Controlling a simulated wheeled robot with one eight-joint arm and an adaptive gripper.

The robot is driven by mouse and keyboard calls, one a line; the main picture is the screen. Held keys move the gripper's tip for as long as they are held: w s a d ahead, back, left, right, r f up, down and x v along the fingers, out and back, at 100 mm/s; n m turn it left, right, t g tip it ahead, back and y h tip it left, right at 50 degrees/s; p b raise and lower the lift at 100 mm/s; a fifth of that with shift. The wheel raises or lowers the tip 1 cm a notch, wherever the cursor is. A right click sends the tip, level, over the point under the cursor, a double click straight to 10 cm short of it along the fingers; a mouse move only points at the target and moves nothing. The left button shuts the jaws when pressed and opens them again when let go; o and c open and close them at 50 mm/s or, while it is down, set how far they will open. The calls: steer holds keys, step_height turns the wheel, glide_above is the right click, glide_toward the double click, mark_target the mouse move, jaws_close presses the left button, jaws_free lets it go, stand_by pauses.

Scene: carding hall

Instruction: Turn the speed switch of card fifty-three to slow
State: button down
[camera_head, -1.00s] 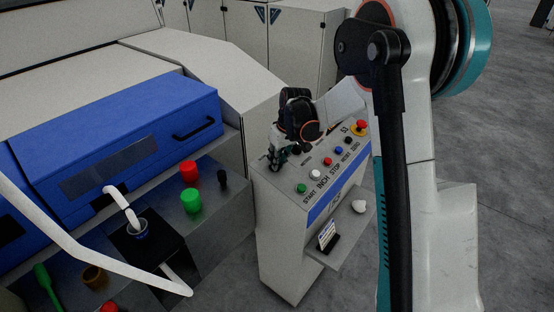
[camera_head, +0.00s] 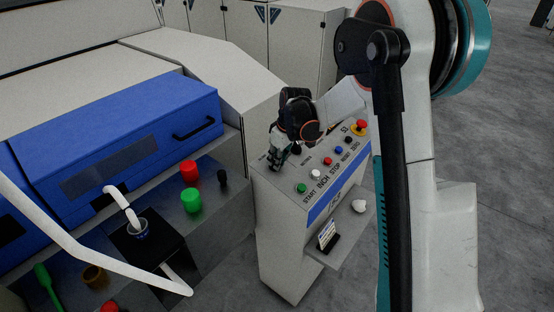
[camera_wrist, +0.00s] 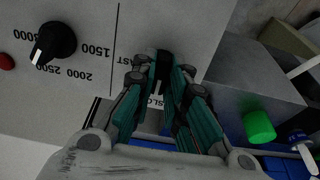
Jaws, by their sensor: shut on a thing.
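The control desk marked 53 (camera_head: 285,220) stands in the middle of the head view. My gripper (camera_head: 277,164) is at the far left corner of its sloping top. In the wrist view my gripper (camera_wrist: 161,68) is shut on the small black speed switch (camera_wrist: 159,62), one finger on each side. A white line on the switch points down the picture, toward the partly covered SLOW label (camera_wrist: 154,102). The FAST label (camera_wrist: 121,62) is to its left. The fingers hide part of the switch.
A black speed dial (camera_wrist: 54,42) with numbers sits beside the switch. The desk also has several buttons and a red mushroom button (camera_head: 361,125) on yellow. Left of the desk, a machine ledge carries red (camera_head: 189,171) and green (camera_head: 191,200) cylinders.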

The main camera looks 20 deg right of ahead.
steer(key=c, duration=1.6)
jaws_free()
steer(key=v, duration=1.2)
steer(key=shift+a, duration=0.1)
